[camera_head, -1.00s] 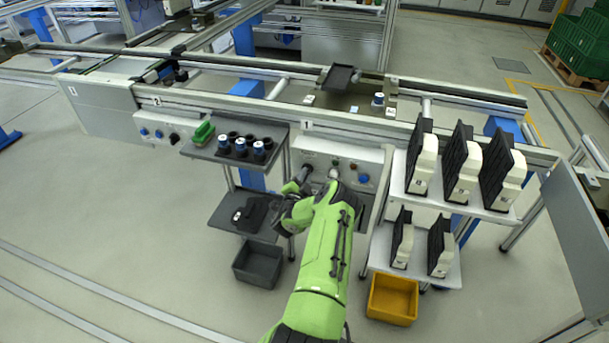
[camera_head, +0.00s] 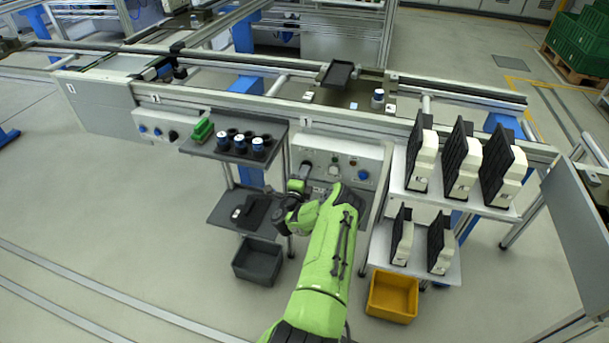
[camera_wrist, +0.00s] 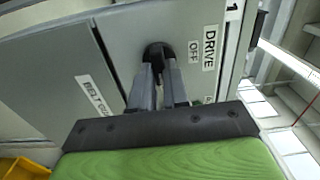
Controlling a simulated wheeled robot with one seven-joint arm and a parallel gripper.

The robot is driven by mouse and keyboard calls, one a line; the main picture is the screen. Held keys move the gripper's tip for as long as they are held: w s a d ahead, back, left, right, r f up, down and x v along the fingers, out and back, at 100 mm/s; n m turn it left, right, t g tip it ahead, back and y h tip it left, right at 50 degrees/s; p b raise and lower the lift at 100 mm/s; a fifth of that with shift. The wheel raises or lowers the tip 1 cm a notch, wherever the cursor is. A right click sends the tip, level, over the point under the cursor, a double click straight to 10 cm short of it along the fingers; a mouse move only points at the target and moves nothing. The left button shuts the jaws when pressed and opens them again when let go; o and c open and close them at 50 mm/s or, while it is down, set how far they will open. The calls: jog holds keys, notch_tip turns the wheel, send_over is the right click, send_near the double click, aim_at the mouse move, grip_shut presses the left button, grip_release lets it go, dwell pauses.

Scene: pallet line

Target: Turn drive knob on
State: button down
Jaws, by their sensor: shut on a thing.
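The drive knob (camera_wrist: 157,48) is black and sits on a grey panel face, beside the labels DRIVE (camera_wrist: 209,46) and OFF (camera_wrist: 194,51) in the wrist view. My gripper (camera_wrist: 161,66) is shut on the knob, with its two grey fingers on either side. The fingers hide part of the knob, and I cannot read its pointer direction. In the head view my gripper (camera_head: 304,173) is at the left side of the station 1 control panel (camera_head: 345,147), where my green arm hides the panel's lower part.
A blue button (camera_head: 363,174) is on the panel's right. A shelf (camera_head: 190,148) with dark cups and a green item stands to the left. Black-and-white parts (camera_head: 463,168) stand on the right shelves. Grey (camera_head: 257,262) and yellow (camera_head: 393,297) bins are on the floor.

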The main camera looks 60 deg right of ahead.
jog(key=shift+f, duration=0.1)
dwell(0.4)
jog(key=c, duration=1.1)
grip_release()
jog(key=a+p, duration=0.4)
jog(key=a, duration=0.1)
jog(key=s+a+p, duration=0.1)
jog(key=a+p, duration=0.3)
jog(key=a, duration=0.1)
jog(key=s+a+p, duration=0.1)
jog(key=a+p, duration=0.3)
jog(key=a, duration=0.1)
jog(key=shift+s+a+p, duration=0.25)
jog(key=shift+a+p, duration=0.05)
jog(key=shift+p, duration=0.1)
